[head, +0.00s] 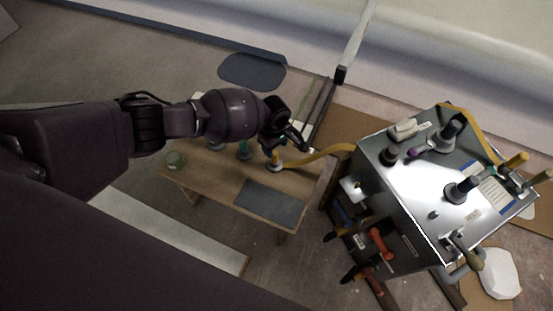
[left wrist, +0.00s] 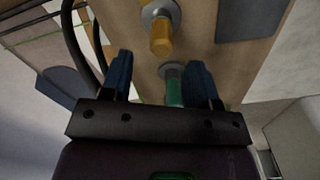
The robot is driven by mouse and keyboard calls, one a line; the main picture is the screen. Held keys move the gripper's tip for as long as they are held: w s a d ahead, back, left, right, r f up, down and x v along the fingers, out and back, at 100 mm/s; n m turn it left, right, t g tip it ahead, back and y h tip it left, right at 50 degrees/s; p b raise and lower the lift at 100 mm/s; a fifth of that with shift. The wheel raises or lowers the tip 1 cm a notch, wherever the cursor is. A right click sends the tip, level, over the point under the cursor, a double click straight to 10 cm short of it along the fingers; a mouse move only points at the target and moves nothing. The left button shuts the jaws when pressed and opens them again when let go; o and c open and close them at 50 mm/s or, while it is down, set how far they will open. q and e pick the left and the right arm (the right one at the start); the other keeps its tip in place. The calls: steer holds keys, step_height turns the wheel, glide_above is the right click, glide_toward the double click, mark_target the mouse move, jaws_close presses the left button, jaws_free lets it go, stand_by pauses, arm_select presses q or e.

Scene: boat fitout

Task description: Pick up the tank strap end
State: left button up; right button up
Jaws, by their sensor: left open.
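A yellow strap (head: 325,154) runs from the upper left edge of the metal tank (head: 440,195) to the wooden bench (head: 225,184). Its bench end lies close to an upright yellow peg on a grey round base (head: 276,161); I cannot tell whether they are joined. My left gripper (head: 299,143) hangs over the bench's far edge, near that peg. In the left wrist view my open gripper (left wrist: 161,66) has a green peg (left wrist: 173,88) showing between its fingers. The yellow peg (left wrist: 160,38) stands beyond the fingertips. Nothing appears held. My right gripper is not in view.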

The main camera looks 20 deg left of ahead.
mark_target(274, 152)
arm_select(q)
steer(key=shift+f, duration=0.8)
steer(key=f, duration=0.1)
steer(key=f+b, duration=0.2)
steer(key=shift+s+a+f, duration=0.2)
steer(key=shift+s+f, duration=0.05)
steer(key=shift+f, duration=0.1)
steer(key=shift+w+f+b, duration=0.1)
steer(key=shift+f+b, duration=0.15)
steer(key=shift+b, duration=0.05)
steer(key=shift+w, duration=0.1)
steer(key=shift+r, duration=0.15)
steer(key=shift+c, duration=1.4)
jaws_close()
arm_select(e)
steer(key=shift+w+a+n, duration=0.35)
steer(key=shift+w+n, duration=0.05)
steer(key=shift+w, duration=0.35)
